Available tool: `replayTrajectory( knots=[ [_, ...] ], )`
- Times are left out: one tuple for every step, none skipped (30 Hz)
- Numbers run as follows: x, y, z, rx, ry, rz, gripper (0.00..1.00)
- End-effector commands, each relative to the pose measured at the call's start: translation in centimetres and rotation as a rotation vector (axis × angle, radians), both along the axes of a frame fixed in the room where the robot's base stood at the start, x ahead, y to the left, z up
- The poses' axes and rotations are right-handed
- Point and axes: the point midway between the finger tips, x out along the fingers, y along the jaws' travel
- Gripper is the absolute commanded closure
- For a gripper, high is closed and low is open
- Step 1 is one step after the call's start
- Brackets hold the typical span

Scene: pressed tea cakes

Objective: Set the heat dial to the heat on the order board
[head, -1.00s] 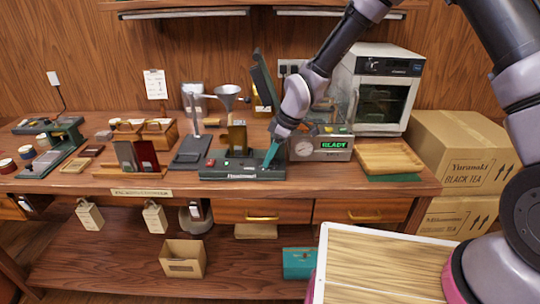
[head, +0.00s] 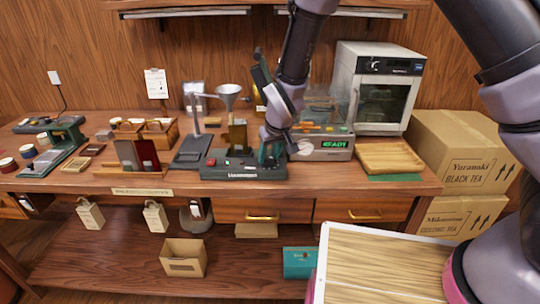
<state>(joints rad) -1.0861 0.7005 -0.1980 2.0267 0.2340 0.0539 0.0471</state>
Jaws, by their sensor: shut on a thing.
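My gripper (head: 270,156) points down at the right end of a dark green press base (head: 225,172), close to its top. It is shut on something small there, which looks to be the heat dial. The fingers and wrist hide the dial and its setting. A white sheet on a clip (head: 156,84), likely the order board, hangs on the back wall; its writing is too small to read.
A machine with a lit green display (head: 334,144) stands just right of my gripper, with a wooden tray (head: 390,157) and a white oven (head: 378,88) beyond. A funnel on a stand (head: 228,92) and a card rack (head: 133,160) stand to the left.

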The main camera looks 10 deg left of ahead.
Motion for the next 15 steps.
replayTrajectory(
  knots=[
    [-0.23, 0.15, -0.08, -0.003, -0.001, -0.038, 1.0],
    [-0.21, 0.13, -0.08, -0.004, -0.001, -0.067, 1.0],
    [-0.2, 0.15, -0.09, -0.003, -0.001, -0.103, 1.0],
    [-0.21, 0.16, -0.12, -0.003, -0.001, -0.129, 1.0],
    [-0.26, 0.19, -0.13, -0.003, -0.001, -0.155, 1.0],
    [-0.26, 0.18, -0.13, -0.004, 0.0, -0.19, 1.0],
    [-0.21, 0.17, -0.11, -0.004, -0.002, -0.214, 1.0],
    [-0.27, 0.2, -0.12, -0.004, 0.0, -0.237, 1.0],
    [-0.25, 0.18, -0.15, -0.003, 0.0, -0.269, 1.0],
    [-0.23, 0.19, -0.16, -0.004, -0.001, -0.29, 1.0],
    [-0.24, 0.21, -0.16, -0.003, 0.0, -0.311, 1.0],
    [-0.22, 0.21, -0.13, -0.004, 0.0, -0.336, 1.0],
    [-0.22, 0.24, -0.13, -0.003, -0.001, -0.354, 1.0],
    [-0.24, 0.22, -0.14, -0.003, 0.0, -0.371, 1.0],
    [-0.23, 0.19, -0.18, -0.004, 0.001, -0.393, 1.0]
  ],
)
